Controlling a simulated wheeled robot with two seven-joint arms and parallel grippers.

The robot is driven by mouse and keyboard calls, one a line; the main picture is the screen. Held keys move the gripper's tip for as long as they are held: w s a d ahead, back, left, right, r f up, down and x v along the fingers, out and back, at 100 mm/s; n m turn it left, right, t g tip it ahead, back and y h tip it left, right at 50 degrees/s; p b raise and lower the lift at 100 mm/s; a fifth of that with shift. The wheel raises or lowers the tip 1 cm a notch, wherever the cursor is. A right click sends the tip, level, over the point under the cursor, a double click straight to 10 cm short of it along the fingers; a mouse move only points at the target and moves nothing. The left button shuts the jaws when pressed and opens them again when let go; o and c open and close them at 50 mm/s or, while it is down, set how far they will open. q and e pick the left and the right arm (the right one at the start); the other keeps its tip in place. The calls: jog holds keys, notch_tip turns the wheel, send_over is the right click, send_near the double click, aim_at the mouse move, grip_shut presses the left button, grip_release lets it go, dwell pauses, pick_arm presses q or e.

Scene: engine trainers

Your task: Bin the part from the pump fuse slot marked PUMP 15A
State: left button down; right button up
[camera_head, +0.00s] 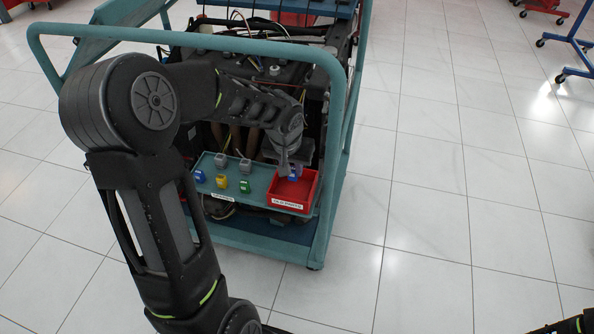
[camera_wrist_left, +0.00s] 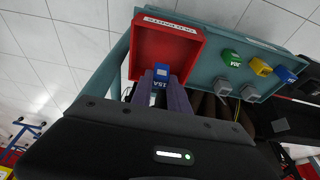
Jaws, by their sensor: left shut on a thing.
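My left gripper (camera_head: 290,171) is shut on a blue fuse (camera_head: 294,176) marked 15A. It holds the fuse over the red bin (camera_head: 289,206), which carries a white label on its front. In the left wrist view the blue fuse (camera_wrist_left: 160,74) sits between the fingertips (camera_wrist_left: 160,88), in front of the bin's open inside (camera_wrist_left: 168,47). Whether the fuse touches the bin floor I cannot tell. The pump fuse slot is not clearly visible. My right gripper is not in view; only a bit of dark arm shows at the lower right corner of the head view.
The bin stands at the right end of a teal tray (camera_head: 256,193) on the engine trainer's frame (camera_head: 341,130). Left of it on the tray are a green fuse (camera_head: 245,186), a yellow fuse (camera_head: 222,181), another blue fuse (camera_head: 200,176) and grey pieces (camera_head: 245,166). Open tiled floor lies right.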

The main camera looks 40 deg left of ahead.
aim_at(292, 180)
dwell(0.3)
pick_arm(q)
notch_tip(292, 180, down, 5)
jog(key=b, duration=0.3)
jog(key=shift+r, duration=0.2)
jog(key=shift+f+b, duration=0.35)
jog(key=shift+b, duration=0.25)
jog(key=shift+b, duration=0.5)
dwell(1.6)
jog(key=shift+f+b, duration=0.35)
jog(key=shift+b, duration=0.05)
dwell(0.4)
jog(key=c, duration=1.2)
grip_release()
